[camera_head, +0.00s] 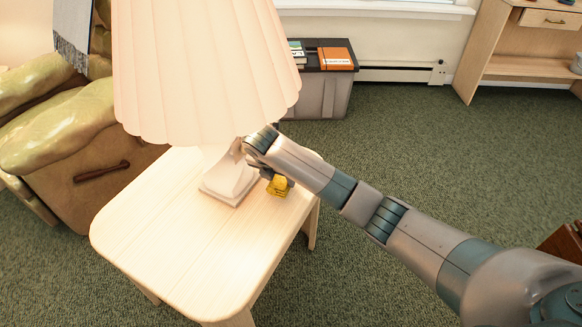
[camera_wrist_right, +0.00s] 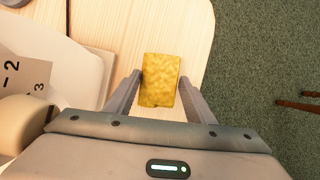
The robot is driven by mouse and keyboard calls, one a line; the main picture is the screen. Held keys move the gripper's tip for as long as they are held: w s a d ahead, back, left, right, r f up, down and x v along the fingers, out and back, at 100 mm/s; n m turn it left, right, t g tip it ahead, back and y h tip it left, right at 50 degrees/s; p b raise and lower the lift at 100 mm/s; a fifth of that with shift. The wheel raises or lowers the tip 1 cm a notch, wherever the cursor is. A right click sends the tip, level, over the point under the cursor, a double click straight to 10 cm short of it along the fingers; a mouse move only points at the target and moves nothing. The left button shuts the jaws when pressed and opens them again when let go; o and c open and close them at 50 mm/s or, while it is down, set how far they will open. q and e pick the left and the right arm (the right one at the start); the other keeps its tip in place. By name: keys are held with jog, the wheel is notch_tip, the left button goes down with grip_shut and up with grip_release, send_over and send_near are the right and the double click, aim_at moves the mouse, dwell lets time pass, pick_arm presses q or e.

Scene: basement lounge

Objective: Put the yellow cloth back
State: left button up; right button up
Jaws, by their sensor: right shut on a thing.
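The yellow cloth (camera_head: 279,186) is a small folded or block-like piece at the right edge of the pale wooden side table (camera_head: 150,238). In the right wrist view the cloth (camera_wrist_right: 160,72) sits between the two fingers of my right gripper (camera_wrist_right: 160,86). My right gripper (camera_head: 280,180) reaches in from the right and is shut on the cloth, over or on the tabletop. I cannot tell whether the cloth touches the wood. My left gripper is not in view.
A lamp with a large pleated shade (camera_head: 200,75) stands on the table, close to my right wrist. A pale object with numbers (camera_wrist_right: 30,78) is left of the gripper. A grey box (camera_head: 312,95) with books stands behind. Green carpet is open at right.

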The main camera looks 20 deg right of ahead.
jog(key=w+d, duration=0.1)
jog(key=w, duration=0.1)
jog(key=w+d, duration=0.2)
jog(key=w+d+b, duration=0.1)
jog(key=w+d, duration=0.1)
jog(key=shift+w, duration=0.25)
jog(key=shift+w+d, duration=0.3)
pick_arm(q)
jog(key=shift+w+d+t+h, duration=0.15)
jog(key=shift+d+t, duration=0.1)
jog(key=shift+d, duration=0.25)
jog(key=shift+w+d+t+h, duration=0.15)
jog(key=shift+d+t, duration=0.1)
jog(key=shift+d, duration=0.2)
pick_arm(e)
jog(key=shift+f, duration=0.15)
notch_tip(320, 180, down, 3)
jog(key=shift+r+b, duration=0.15)
jog(key=shift+b, duration=0.15)
jog(key=shift+f, duration=0.25)
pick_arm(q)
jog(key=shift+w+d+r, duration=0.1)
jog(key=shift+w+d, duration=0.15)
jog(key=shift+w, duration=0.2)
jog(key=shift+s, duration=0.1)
pick_arm(e)
jog(key=shift+f, duration=0.15)
